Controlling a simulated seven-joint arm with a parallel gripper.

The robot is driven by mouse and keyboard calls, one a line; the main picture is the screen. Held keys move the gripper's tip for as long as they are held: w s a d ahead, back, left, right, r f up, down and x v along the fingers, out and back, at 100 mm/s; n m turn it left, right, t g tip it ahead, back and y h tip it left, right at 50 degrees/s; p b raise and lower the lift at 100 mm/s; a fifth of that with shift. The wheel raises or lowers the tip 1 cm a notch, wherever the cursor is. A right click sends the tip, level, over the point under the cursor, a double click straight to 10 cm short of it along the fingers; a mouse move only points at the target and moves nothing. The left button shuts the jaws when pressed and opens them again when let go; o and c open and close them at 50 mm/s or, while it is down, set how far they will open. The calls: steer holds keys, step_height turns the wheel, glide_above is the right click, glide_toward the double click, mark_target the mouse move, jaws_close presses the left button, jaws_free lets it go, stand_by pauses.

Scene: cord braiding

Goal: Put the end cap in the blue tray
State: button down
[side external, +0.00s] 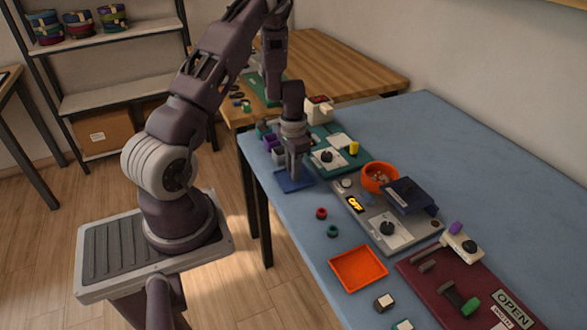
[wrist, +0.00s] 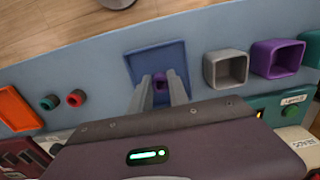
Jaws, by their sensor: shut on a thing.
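The blue tray (side external: 288,187) lies near the table's left edge; it also shows in the wrist view (wrist: 143,57) behind my fingers. My gripper (side external: 295,178) points down over this tray, and in the wrist view its two pale fingers (wrist: 160,88) reach over the tray. They are shut on a small dark purple piece (wrist: 159,83), which looks like the end cap. In the side view the piece is too small to make out. I cannot tell whether it touches the tray floor.
A grey square cup (wrist: 226,68) and a purple one (wrist: 277,58) stand right of the tray in the wrist view. A red ring (side external: 321,213), a green ring (side external: 333,231) and an orange tray (side external: 358,268) lie nearer the side camera. An orange bowl (side external: 380,177) stands on a grey board.

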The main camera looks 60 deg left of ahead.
steer(key=shift+f, duration=0.25)
steer(key=c, duration=1.2)
jaws_free()
steer(key=shift+r, duration=5.45)
steer(key=d+r+t, duration=0.3)
steer(key=d+r, duration=1)
steer(key=r, duration=0.1)
steer(key=s+d+r+t, duration=0.1)
steer(key=s+d+r, duration=0.1)
steer(key=s+d, duration=0.2)
steer(key=s+d+r, duration=0.2)
steer(key=s+d, duration=0.1)
steer(key=s, duration=0.4)
steer(key=s+d+r+t, duration=0.1)
steer(key=s+d+r, duration=0.2)
steer(key=s+d, duration=0.1)
steer(key=shift+s+d+t, duration=0.3)
steer(key=shift+s, duration=0.45)
